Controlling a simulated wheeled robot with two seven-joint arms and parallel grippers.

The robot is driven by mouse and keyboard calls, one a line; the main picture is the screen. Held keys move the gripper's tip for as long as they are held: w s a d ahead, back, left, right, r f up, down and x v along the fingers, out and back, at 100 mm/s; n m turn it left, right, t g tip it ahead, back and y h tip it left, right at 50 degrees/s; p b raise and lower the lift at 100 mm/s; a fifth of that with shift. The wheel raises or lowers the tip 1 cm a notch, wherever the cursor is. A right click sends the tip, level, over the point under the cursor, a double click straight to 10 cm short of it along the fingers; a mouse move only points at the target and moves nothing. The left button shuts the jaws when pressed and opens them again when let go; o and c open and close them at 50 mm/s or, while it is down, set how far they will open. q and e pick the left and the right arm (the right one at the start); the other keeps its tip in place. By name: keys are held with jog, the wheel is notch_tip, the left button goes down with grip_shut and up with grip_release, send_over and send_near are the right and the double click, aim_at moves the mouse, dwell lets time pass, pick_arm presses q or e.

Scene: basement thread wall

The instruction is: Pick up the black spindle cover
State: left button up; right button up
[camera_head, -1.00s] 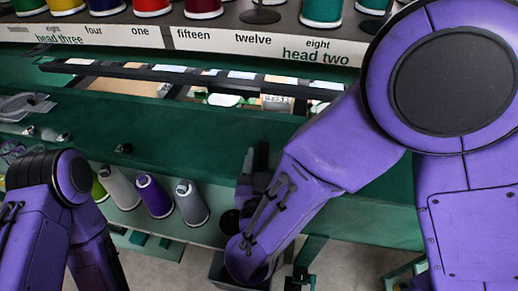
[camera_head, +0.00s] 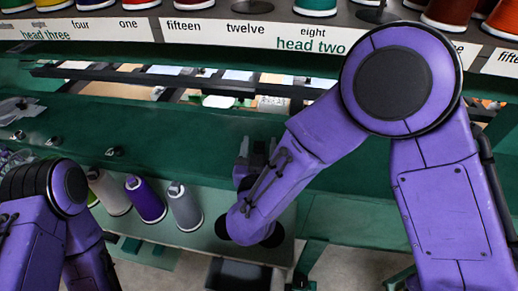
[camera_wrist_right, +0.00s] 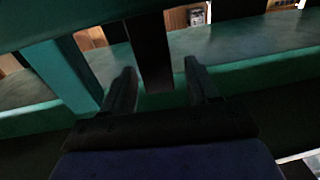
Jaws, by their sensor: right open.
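My right gripper (camera_head: 257,150) is at the front of the green ledge, its fingers pointing away from me. It also shows in the right wrist view (camera_wrist_right: 160,85), where its two dark fingers stand apart. A dark upright piece (camera_wrist_right: 150,50) shows between and beyond the fingertips in that view. I cannot tell whether it is the black spindle cover or part of the frame, nor whether the fingers touch it. Small dark fittings, one of them near the middle left (camera_head: 114,151), sit on the ledge. My left arm shows at the lower left, its gripper out of view.
A purple cone (camera_head: 146,201) and a grey cone (camera_head: 184,208) stand on a lower shelf left of my right wrist. The green ledge (camera_head: 190,140) runs across behind. A labelled shelf (camera_head: 250,32) with coloured spools lies above it. A dark bin (camera_head: 238,274) is below my wrist.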

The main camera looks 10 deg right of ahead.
jog(key=shift+x, duration=1.2)
pick_arm(q)
jog(key=shift+r, duration=0.45)
pick_arm(e)
jog(key=c, duration=1)
jog(key=shift+r+b, duration=0.3)
jog(key=shift+r, duration=0.25)
pick_arm(q)
notch_tip(320, 180, down, 4)
jog(key=b, duration=0.3)
jog(key=shift+r, duration=0.15)
pick_arm(e)
jog(key=s+a+r, duration=0.2)
jog(key=s+r, duration=0.2)
jog(key=s+a+r, duration=0.2)
jog(key=s+r, duration=0.2)
jog(key=s+a+r, duration=0.3)
jog(key=s+r, duration=0.1)
jog(key=shift+s, duration=0.15)
